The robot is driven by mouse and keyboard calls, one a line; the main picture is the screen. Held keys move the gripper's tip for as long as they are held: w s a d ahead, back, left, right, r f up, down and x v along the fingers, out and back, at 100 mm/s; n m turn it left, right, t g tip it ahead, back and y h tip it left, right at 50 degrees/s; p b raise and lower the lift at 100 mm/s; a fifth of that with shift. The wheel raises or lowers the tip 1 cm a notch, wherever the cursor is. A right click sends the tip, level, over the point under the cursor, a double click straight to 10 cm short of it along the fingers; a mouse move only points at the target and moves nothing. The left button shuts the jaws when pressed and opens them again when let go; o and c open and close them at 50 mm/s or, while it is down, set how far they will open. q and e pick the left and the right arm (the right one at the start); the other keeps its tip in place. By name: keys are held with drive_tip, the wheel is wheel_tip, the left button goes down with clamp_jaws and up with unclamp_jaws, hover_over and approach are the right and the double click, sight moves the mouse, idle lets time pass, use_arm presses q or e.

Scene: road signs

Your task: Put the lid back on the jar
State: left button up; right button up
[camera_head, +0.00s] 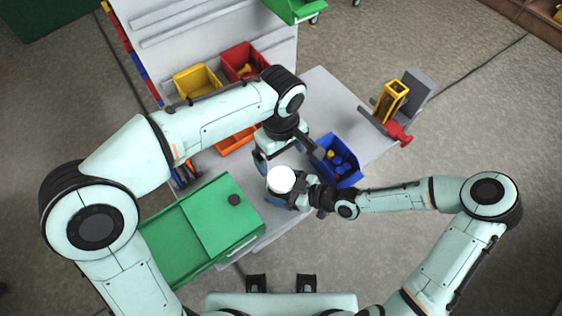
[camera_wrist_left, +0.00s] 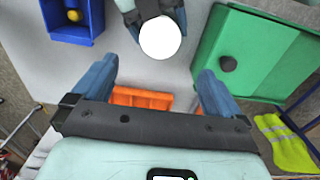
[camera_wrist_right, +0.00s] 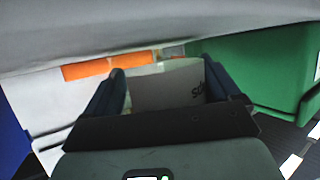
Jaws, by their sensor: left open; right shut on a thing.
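A pale jar (camera_wrist_right: 165,90) with dark lettering stands between the fingers of my right gripper (camera_wrist_right: 164,76), which is shut on it. From above, in the head view, the jar shows as a bright white round top (camera_head: 281,179), also seen in the left wrist view (camera_wrist_left: 160,38). I cannot tell whether that white disc is a lid or the jar's own top. A small dark round piece (camera_head: 235,199) lies on the green box; it may be the lid. My left gripper (camera_wrist_left: 155,82) is open and empty, above the table beside the jar.
The green box (camera_head: 180,245) stands at the table's near left. A blue bin (camera_head: 348,178) with blue and yellow pieces is right of the jar. An orange bin (camera_head: 234,143) lies behind my left arm. Yellow (camera_head: 197,81) and red (camera_head: 243,62) bins stand at the back.

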use_arm(q)
wheel_tip(320, 180, up, 6)
drive_tip(key=shift+f, duration=0.25)
use_arm(e)
drive_tip(key=o, duration=1.8)
